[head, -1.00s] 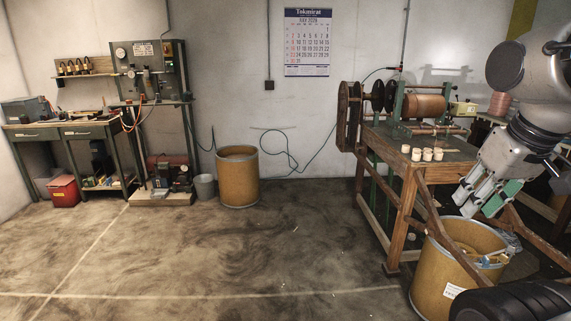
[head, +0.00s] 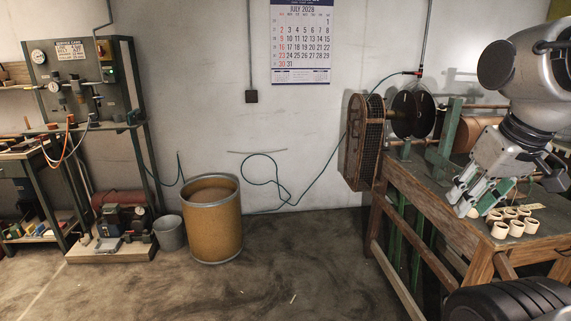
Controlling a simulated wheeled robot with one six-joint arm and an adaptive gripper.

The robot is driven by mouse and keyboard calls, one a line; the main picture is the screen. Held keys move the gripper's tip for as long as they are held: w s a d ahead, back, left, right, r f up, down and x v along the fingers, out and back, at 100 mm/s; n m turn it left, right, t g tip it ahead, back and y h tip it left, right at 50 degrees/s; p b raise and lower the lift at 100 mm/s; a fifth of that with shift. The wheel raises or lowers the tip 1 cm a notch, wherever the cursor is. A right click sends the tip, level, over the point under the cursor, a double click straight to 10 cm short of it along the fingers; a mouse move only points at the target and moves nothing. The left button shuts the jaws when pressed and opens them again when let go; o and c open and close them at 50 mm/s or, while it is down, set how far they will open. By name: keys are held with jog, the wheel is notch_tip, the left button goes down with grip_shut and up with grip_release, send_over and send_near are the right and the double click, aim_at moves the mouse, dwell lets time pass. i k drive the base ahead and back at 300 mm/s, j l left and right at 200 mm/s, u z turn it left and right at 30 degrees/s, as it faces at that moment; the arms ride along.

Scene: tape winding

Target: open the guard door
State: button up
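The guard (head: 366,140) is a tall brown frame with dark mesh at the left end of the winding machine on the wooden bench. I see it edge-on and at a slant; its door looks closed, and no handle or latch can be made out.
Several pale cups (head: 517,222) stand on the bench (head: 421,184) near my gripper. A dark reel (head: 412,113) is just right of the guard. A brown drum (head: 212,220) stands by the wall.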

aim_at(358, 127)
jog(key=i+z, duration=0.2)
jog(key=i, duration=0.2)
jog(key=i+j+z, duration=0.2)
jog(key=i, duration=0.2)
jog(key=i+j, duration=0.1)
jog(key=i, duration=0.4)
jog(key=i+j+z, duration=0.1)
jog(key=i, duration=0.4)
